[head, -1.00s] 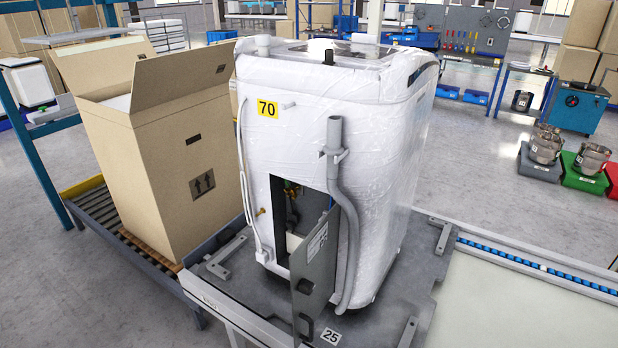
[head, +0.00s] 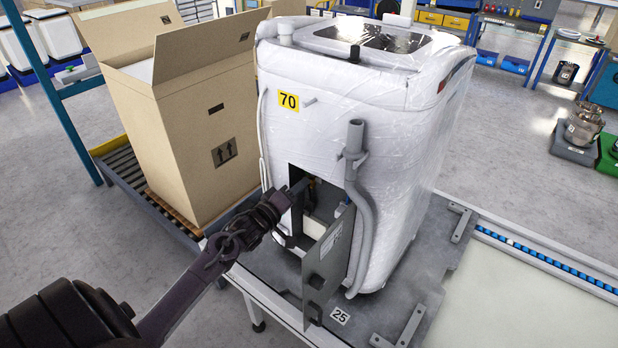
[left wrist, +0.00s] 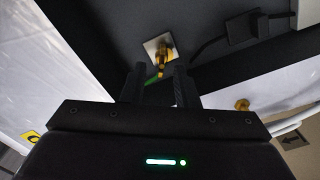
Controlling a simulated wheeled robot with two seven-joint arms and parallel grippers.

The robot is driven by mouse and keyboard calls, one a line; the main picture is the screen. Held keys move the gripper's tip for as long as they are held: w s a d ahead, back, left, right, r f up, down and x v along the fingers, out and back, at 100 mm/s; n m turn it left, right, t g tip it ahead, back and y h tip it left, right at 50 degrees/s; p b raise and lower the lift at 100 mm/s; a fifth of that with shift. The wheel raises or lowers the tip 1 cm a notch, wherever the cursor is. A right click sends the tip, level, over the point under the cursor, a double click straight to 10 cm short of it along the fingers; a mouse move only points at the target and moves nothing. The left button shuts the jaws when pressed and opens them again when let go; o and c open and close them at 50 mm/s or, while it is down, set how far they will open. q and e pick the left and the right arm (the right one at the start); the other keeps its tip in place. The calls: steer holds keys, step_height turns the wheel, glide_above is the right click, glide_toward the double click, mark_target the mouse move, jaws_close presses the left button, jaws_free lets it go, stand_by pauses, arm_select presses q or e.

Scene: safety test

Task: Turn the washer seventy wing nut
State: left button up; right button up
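The white, plastic-wrapped washer (head: 400,130) with the yellow 70 label (head: 288,101) stands upright on a grey platform. Its low front hatch door (head: 328,262) hangs open. In the left wrist view a brass wing nut (left wrist: 160,52) sits on a small square plate inside the dark compartment. My left gripper (left wrist: 158,76) is open, its two fingers apart, with the wing nut showing between and just beyond the tips. I cannot tell if they touch it. In the head view my left gripper (head: 292,192) reaches the hatch opening and partly hides the inside. My right gripper is not in view.
A tall open cardboard box (head: 205,130) stands close left of the washer on a roller conveyor (head: 135,185). A grey hose (head: 363,215) runs down beside the hatch. A second brass fitting (left wrist: 242,105) shows in the left wrist view.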

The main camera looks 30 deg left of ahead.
arm_select(q)
steer(key=w, duration=0.4)
steer(key=shift+d+p, duration=0.15)
steer(key=shift+p, duration=0.15)
steer(key=shift+f, duration=0.1)
steer(key=shift+c, duration=0.5)
jaws_close()
